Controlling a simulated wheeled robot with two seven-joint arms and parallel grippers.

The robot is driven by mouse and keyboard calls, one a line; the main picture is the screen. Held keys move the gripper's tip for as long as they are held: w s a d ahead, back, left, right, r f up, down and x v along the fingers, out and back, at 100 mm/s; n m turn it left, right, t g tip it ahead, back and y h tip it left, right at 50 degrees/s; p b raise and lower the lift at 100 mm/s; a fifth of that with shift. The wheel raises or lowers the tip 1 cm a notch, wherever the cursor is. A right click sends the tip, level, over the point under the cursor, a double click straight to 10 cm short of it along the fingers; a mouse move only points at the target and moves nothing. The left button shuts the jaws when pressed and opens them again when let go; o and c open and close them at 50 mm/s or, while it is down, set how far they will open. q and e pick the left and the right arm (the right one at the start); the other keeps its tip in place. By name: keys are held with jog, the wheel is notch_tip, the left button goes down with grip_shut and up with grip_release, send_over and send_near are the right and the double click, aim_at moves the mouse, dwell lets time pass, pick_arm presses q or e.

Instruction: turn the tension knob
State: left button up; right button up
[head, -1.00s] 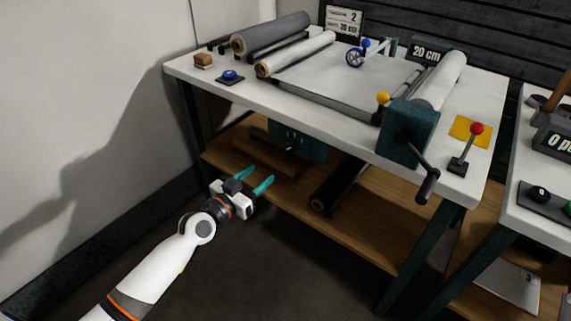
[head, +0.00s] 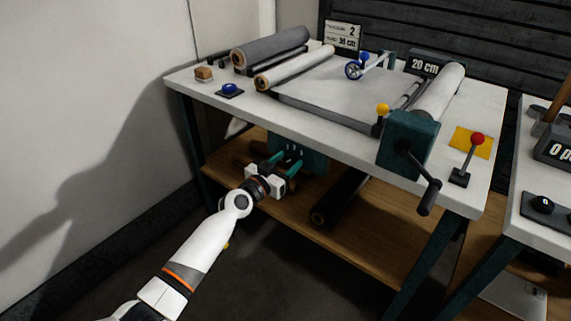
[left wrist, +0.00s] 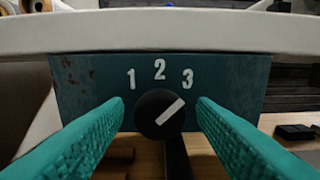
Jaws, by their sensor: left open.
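The tension knob (left wrist: 160,114) is a round black dial with a pale pointer line. It sits on a dark teal panel (left wrist: 85,90) marked 1, 2 and 3, and its line points up and right, toward the 3. In the head view the panel (head: 316,160) hangs under the table's front edge, and my gripper hides the knob. My left gripper (head: 283,166) is open in front of the panel. In the left wrist view its teal fingers (left wrist: 160,112) stand on either side of the knob, with gaps between. My right gripper is not in view.
The white table (head: 264,112) runs just above the panel. A wooden shelf (head: 350,232) lies below, with a dark roll (head: 338,199) to the right of my gripper. A crank handle (head: 427,197) sticks out from the teal box at the table's right.

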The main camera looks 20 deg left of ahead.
pick_arm(q)
jog(key=shift+c, duration=0.5)
jog(key=c, duration=0.9)
jog(key=shift+o, duration=0.2)
jog(key=shift+n, duration=1.3)
jog(key=shift+n+b, duration=0.3)
jog(key=shift+n, duration=0.9)
jog(key=n, duration=0.2)
jog(key=shift+n, duration=0.9)
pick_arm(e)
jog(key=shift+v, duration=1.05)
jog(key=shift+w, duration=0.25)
